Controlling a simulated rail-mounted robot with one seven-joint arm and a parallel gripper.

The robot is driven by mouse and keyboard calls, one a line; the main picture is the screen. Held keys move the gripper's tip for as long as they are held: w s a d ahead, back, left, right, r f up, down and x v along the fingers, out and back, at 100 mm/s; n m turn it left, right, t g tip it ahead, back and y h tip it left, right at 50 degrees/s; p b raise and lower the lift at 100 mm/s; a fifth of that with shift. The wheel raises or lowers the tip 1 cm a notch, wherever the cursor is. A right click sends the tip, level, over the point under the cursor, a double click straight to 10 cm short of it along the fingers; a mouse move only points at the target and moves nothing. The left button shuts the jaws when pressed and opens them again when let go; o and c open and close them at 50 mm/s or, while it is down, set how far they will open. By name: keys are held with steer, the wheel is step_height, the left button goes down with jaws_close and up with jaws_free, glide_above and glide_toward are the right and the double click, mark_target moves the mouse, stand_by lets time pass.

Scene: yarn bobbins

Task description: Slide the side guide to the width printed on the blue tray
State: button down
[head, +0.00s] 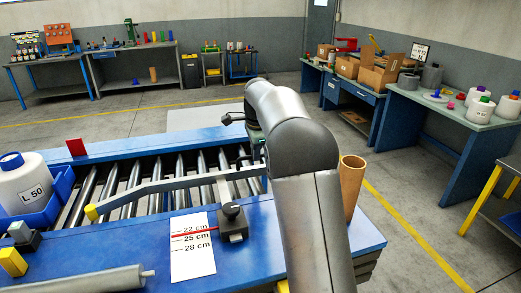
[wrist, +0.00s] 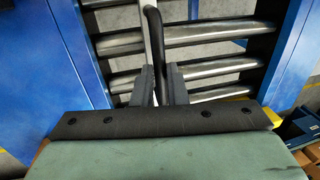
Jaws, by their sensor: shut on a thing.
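The side guide (head: 150,187) is a grey bar with a yellow end, lying across the rollers in the head view. A white card (head: 193,262) reads 22, 25 and 28 cm. A red pointer (head: 200,233) from the guide's dark knob block (head: 233,222) crosses it between the 22 and 25 cm prints, close to 25. The blue tray (head: 62,183) at the left holds a white bobbin (head: 22,180); the visible label reads "L 50". In the wrist view my gripper (wrist: 160,83) is shut on a black upright handle (wrist: 154,35).
Metal rollers (head: 130,178) run between blue conveyor rails. A brown cardboard tube (head: 351,187) stands just right of my arm. A grey roll (head: 85,281) lies at the front left. A red flag (head: 76,147) stands on the far rail. Benches line the walls.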

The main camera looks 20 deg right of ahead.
steer(key=c, duration=1.5)
jaws_free()
steer(key=shift+o, duration=0.2)
steer(key=s+r, duration=0.1)
steer(key=r, duration=0.7)
steer(key=s+r, duration=0.2)
steer(key=r, duration=0.7)
steer(key=shift+s+p, duration=0.25)
steer(key=shift+p, duration=0.1)
steer(key=shift+r, duration=0.1)
steer(key=s+a+f+n, duration=0.2)
steer(key=s+f+n, duration=0.4)
steer(key=s, duration=0.6)
steer(key=s+a+f+n+g, duration=0.1)
steer(key=s+a+f+n, duration=0.2)
steer(key=s+f+n, duration=0.3)
steer(key=s+a+f+n, duration=0.2)
steer(key=s+f+n, duration=0.4)
steer(key=s+f, duration=0.5)
steer(key=s, duration=0.9)
steer(key=shift+a+f, duration=0.25)
steer(key=shift+a, duration=0.1)
